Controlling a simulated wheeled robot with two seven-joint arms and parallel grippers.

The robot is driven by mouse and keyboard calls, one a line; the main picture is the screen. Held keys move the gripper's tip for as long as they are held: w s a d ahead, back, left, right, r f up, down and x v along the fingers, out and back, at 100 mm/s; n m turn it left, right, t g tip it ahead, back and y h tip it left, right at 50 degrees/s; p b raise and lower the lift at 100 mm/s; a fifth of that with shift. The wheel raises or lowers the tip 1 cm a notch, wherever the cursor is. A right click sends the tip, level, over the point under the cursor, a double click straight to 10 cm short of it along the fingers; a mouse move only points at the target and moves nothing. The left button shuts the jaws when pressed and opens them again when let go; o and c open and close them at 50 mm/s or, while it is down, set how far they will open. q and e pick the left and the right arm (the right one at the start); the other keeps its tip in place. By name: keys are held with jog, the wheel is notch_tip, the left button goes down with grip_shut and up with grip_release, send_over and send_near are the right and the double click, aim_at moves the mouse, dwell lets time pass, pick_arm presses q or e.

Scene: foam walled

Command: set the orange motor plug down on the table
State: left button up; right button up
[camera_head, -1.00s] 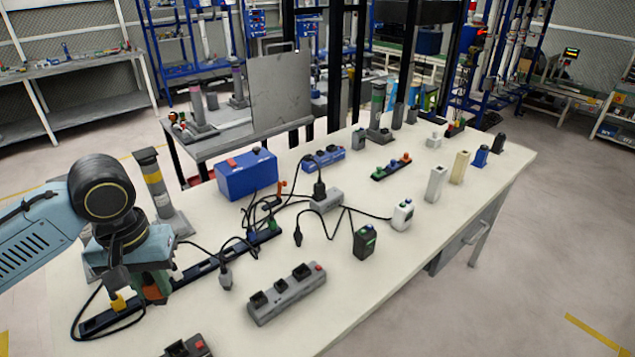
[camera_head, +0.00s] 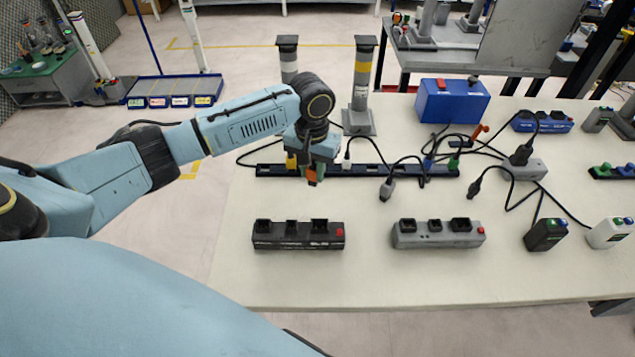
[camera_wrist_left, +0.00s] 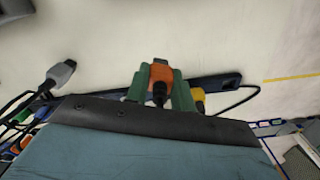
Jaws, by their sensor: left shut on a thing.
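The orange motor plug (camera_head: 312,175) is between the fingertips of my left gripper (camera_head: 310,168), above the left part of the table. In the left wrist view the orange plug (camera_wrist_left: 160,76) sits between two green fingers, with a dark stub toward the wrist. The gripper is shut on it. I cannot tell exactly how far it is above the table (camera_head: 270,285). My right gripper is not in view.
A long black strip (camera_head: 375,170) with a yellow plug (camera_head: 291,161) and cables lies behind the gripper. A dark power strip (camera_head: 298,236) and a grey one (camera_head: 438,233) lie nearer. A blue box (camera_head: 450,101) stands farther back. Bare table lies between the strips.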

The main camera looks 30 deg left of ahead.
aim_at(313, 185)
pick_arm(q)
notch_tip(313, 185, down, 4)
jog(key=shift+f+b, duration=0.1)
jog(key=shift+b, duration=0.3)
jog(key=shift+f, duration=0.45)
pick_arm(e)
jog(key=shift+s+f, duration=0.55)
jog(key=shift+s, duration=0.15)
pick_arm(q)
jog(key=shift+f, duration=0.1)
jog(key=o, duration=1)
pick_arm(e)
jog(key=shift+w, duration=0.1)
pick_arm(q)
notch_tip(313, 185, up, 12)
jog(key=shift+r+p, duration=0.2)
jog(key=shift+p, duration=0.8)
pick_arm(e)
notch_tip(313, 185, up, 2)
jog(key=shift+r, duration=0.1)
pick_arm(q)
jog(key=shift+s+f, duration=0.1)
